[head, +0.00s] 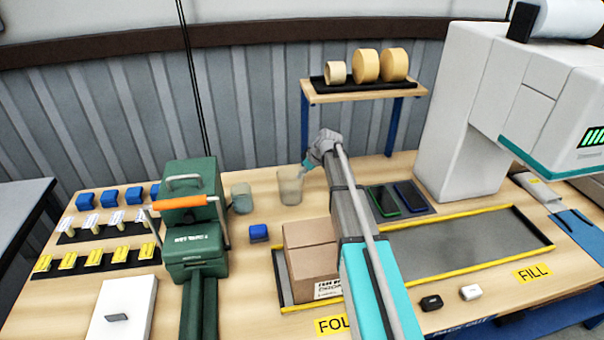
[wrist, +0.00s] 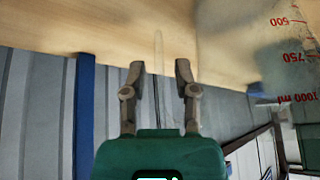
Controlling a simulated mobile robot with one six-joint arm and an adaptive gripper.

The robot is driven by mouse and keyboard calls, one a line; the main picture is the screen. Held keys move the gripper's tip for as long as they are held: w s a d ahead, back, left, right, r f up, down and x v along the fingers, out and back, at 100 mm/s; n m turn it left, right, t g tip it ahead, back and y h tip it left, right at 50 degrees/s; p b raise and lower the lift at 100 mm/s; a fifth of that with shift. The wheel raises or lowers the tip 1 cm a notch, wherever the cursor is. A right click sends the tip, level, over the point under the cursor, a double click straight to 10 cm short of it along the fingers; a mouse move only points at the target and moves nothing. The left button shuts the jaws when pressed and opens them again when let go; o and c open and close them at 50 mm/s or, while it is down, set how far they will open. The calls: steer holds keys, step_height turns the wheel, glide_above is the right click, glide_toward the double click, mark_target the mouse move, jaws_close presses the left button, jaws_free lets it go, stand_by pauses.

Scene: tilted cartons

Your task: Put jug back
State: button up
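A clear jug (head: 290,186) stands upright on the wooden bench in the middle of the head view. In the wrist view a clear wall with red volume marks (wrist: 291,56) fills the upper right. My gripper (head: 304,168) is at the jug's upper right side in the head view. In the wrist view its two fingers (wrist: 160,72) are spread, with a thin clear upright strip (wrist: 158,50) between them and gaps on both sides. The strip may be the jug's handle; I cannot tell for sure.
A greenish clear container (head: 241,199) and a blue block (head: 258,233) stand left of the jug, beside a green press (head: 190,225). A carton (head: 308,262) sits in a yellow-edged tray (head: 470,242) beside my arm. A raised shelf (head: 365,95) holds tape rolls.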

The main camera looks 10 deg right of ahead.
mark_target(321, 232)
steer(key=shift+r, duration=0.2)
stand_by(0.3)
steer(key=p+v, duration=1)
steer(key=v, duration=0.2)
steer(key=shift+p, duration=0.35)
steer(key=shift+s+f, duration=0.1)
stand_by(0.6)
steer(key=s+a+m+g+h, duration=0.1)
steer(key=s+a+m, duration=0.1)
steer(key=s, duration=0.7)
steer(key=s+a+f+m+g+h, duration=0.1)
steer(key=s+a+m+h, duration=0.1)
steer(key=s, duration=0.8)
steer(key=s+a+f+m+g+h, duration=0.1)
steer(key=s+m, duration=0.3)
steer(key=s, duration=0.6)
steer(key=shift+s+a+f+g, duration=0.1)
steer(key=shift+a+f+g, duration=0.15)
steer(key=shift+a+g, duration=0.4)
steer(key=shift+a, duration=0.1)
steer(key=shift+c, duration=0.3)
